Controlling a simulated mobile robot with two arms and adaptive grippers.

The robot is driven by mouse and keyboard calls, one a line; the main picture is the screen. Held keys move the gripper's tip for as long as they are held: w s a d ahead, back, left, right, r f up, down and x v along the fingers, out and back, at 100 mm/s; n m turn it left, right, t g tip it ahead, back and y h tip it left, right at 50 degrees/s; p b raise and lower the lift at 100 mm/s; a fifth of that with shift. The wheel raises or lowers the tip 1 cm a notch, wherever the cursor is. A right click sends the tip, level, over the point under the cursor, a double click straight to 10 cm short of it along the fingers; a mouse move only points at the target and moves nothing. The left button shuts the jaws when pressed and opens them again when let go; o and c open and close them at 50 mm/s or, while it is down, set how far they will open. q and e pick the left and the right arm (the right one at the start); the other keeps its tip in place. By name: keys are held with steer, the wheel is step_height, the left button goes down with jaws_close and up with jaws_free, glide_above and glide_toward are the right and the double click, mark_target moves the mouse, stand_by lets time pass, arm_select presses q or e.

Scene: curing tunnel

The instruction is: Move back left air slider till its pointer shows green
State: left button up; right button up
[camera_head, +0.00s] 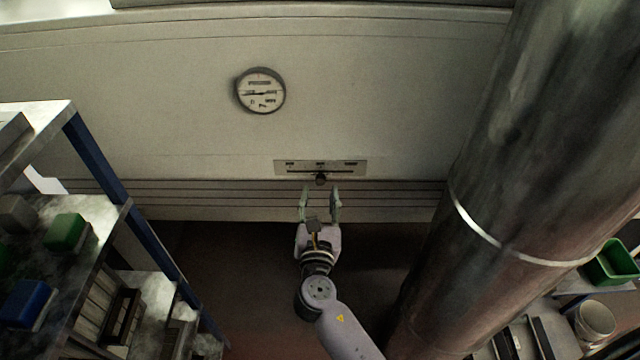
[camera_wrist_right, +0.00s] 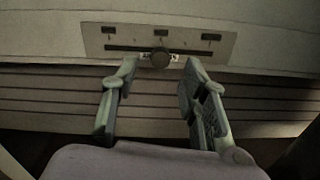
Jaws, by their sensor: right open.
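The air slider is a pale plate (camera_head: 345,167) with a dark horizontal slot and small dark marks, set low on the light tunnel wall. Its dark round knob (camera_head: 320,179) stands near the middle of the slot; it also shows in the right wrist view (camera_wrist_right: 160,58). A round dial (camera_head: 260,91) with a white face and dark rim is on the wall above and to the left; its needle lies nearly level, and no green can be made out. My right gripper (camera_head: 320,190) is open and empty, its fingertips just below and short of the knob. My left gripper is not in view.
A thick metal pipe (camera_head: 520,150) rises on the right. A shelf rack with a blue post (camera_head: 125,190) stands on the left, holding a green box (camera_head: 65,232) and a blue box (camera_head: 28,303). A green bin (camera_head: 612,263) is at far right. The wall around the slider is clear.

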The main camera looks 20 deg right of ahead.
steer(key=v, duration=0.6)
steer(key=shift+s, duration=0.3)
steer(key=shift+a, duration=0.1)
steer(key=s+f+m+g+y, duration=0.1)
steer(key=s+f+m+g, duration=0.2)
steer(key=f, duration=0.8)
steer(key=s+f+m+g+y, duration=0.2)
steer(key=s+f+m+g, duration=0.15)
steer(key=f, duration=0.85)
steer(key=s+f+m+g+y, duration=0.15)
steer(key=s+f, duration=0.25)
steer(key=f, duration=0.7)
steer(key=s+d+f+m+g, duration=0.2)
steer(key=s+f+m, duration=0.4)
steer(key=s, duration=0.4)
steer(key=s+d+f+m+g, duration=0.3)
steer(key=s+d+f+m, duration=0.2)
steer(key=s, duration=0.5)
steer(key=s+d+f+m+g, duration=0.3)
steer(key=s+d+f+m, duration=0.1)
steer(key=s+f+m, duration=0.4)
steer(key=shift+s+d+f+m+y, duration=0.3)
steer(key=shift+s+m, duration=0.3)
steer(key=shift+s, duration=0.45)
steer(key=shift+a, duration=0.15)
